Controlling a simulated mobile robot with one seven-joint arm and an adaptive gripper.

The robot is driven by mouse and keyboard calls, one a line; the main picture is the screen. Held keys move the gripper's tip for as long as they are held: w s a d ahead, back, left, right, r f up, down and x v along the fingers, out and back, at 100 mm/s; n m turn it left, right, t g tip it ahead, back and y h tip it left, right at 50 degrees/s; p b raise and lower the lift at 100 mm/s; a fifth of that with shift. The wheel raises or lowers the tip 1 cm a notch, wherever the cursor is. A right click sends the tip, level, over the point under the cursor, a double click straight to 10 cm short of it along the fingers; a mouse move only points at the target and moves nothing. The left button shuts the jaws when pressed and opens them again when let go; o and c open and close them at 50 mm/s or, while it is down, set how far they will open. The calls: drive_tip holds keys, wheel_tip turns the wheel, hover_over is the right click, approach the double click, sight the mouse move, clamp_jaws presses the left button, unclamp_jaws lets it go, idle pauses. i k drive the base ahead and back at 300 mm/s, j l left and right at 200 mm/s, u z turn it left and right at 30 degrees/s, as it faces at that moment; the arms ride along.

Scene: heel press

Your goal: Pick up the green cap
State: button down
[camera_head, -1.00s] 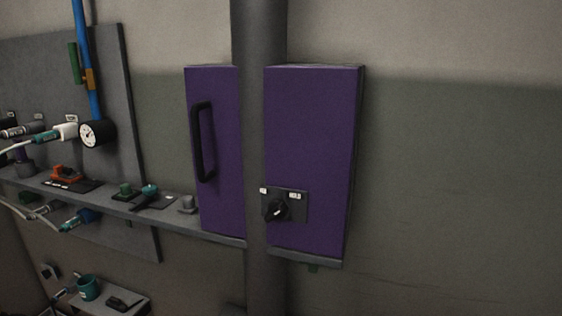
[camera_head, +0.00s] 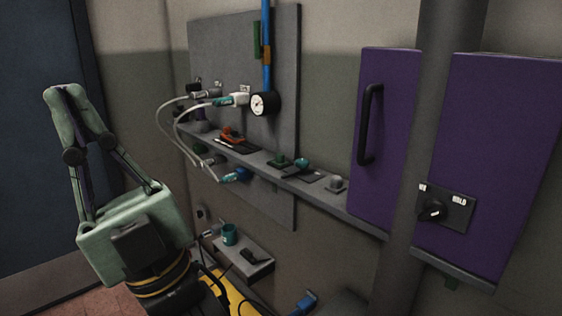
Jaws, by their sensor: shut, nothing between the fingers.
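A small dark green cap-like piece (camera_head: 279,161) sits on the grey wall shelf (camera_head: 335,200), between the orange-red piece and a teal-topped piece. It is too small to tell its exact shape. Another dark green piece (camera_head: 200,148) shows below the shelf's left part, partly hidden by it and cables. My gripper (camera_head: 64,92) is at the far left, pointing up, its pale green fingers shut and empty. It is well apart from the shelf and the green pieces.
Purple cabinets (camera_head: 500,150) and a grey vertical pipe (camera_head: 420,170) stand at the right. A gauge (camera_head: 264,104) on a blue pipe and white looping cables (camera_head: 172,108) hang before the panel. A lower shelf (camera_head: 255,263) holds a teal mug (camera_head: 229,234).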

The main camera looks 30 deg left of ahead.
sight(280, 160)
drive_tip(key=i+j, duration=0.1)
drive_tip(key=j, duration=0.85)
drive_tip(key=i+j, duration=0.1)
drive_tip(key=j, duration=1.85)
drive_tip(key=i+j, duration=0.5)
